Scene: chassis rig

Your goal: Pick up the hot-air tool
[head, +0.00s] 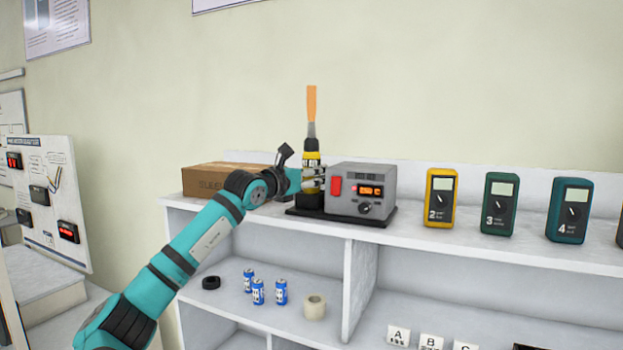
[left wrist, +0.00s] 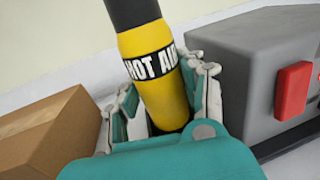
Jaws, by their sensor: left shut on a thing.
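The hot-air tool (head: 311,158) stands upright on the top shelf, with a yellow and black body and a grey nozzle that glows orange at its tip. Its lower end is at a black holder (head: 309,204) beside the grey station; I cannot tell if it is clear of the holder. My left gripper (head: 313,180) is shut around the yellow body. In the left wrist view, the fingers of my left gripper (left wrist: 168,110) are on both sides of the yellow handle (left wrist: 155,70) with its "HOT AIR" label. My right gripper is not in view.
The grey station (head: 362,190) with a red switch stands close to the right of the tool. A cardboard box (head: 222,177) is to the left. Several meters, such as the yellow one (head: 440,197), stand further right. Small blue cans (head: 258,291) are on the lower shelf.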

